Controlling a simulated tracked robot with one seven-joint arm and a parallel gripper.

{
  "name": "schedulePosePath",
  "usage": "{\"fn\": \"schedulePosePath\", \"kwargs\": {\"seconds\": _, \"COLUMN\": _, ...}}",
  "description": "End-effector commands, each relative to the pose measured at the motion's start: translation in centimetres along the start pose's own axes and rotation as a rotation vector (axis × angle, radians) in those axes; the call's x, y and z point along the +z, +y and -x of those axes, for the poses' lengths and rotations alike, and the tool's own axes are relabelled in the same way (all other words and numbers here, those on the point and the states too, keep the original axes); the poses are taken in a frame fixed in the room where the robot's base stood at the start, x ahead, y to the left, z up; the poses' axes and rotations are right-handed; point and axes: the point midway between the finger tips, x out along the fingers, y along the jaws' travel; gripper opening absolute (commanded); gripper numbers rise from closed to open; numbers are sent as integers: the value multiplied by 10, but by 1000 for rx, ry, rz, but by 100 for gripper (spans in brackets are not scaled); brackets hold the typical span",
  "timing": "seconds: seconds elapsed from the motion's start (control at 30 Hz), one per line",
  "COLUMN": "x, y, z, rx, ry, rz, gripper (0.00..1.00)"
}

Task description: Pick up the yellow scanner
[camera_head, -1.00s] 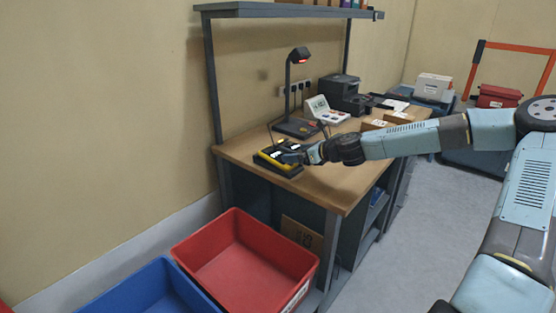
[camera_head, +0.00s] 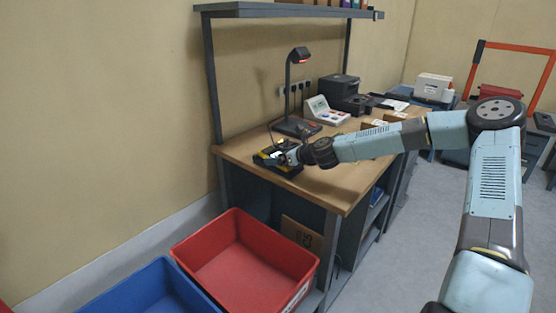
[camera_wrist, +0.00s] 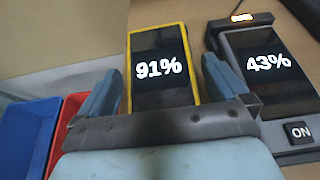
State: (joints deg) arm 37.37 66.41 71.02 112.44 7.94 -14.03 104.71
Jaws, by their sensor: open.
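The yellow scanner (camera_wrist: 163,68) has a yellow frame and a dark screen that reads 91%. It lies on the wooden bench (camera_head: 340,184). In the wrist view my gripper (camera_wrist: 160,85) is open, with one finger on each side of the scanner's lower part. The scanner's near end is hidden behind the gripper body. I cannot tell whether the fingers touch it. In the head view my gripper (camera_head: 279,158) is over the bench's near left end and partly covers the yellow and black shapes there.
A grey device (camera_wrist: 270,75) reading 43% lies close to the right finger. A lamp-like stand (camera_head: 298,126) and a small display unit (camera_head: 325,112) stand farther along the bench. A red bin (camera_head: 245,262) and a blue bin (camera_head: 150,288) sit below in front.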

Motion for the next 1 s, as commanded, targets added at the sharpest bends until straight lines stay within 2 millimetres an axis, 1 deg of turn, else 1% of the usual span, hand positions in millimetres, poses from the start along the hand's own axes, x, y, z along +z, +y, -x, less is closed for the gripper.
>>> {"fn": "schedulePosePath", "kwargs": {"seconds": 0.17, "x": 0, "y": 0, "z": 0, "rx": 0, "ry": 0, "rz": 0, "gripper": 100}}
{"fn": "schedulePosePath", "kwargs": {"seconds": 0.2, "x": 0, "y": 0, "z": 0, "rx": 0, "ry": 0, "rz": 0, "gripper": 98}}
{"fn": "schedulePosePath", "kwargs": {"seconds": 0.83, "x": 1, "y": 0, "z": 0, "rx": -1, "ry": -1, "rz": 1, "gripper": 38}}
{"fn": "schedulePosePath", "kwargs": {"seconds": 0.87, "x": 1, "y": 0, "z": 0, "rx": -1, "ry": -1, "rz": 1, "gripper": 36}}
{"fn": "schedulePosePath", "kwargs": {"seconds": 1.0, "x": 1, "y": 0, "z": 0, "rx": -1, "ry": -1, "rz": 1, "gripper": 36}}
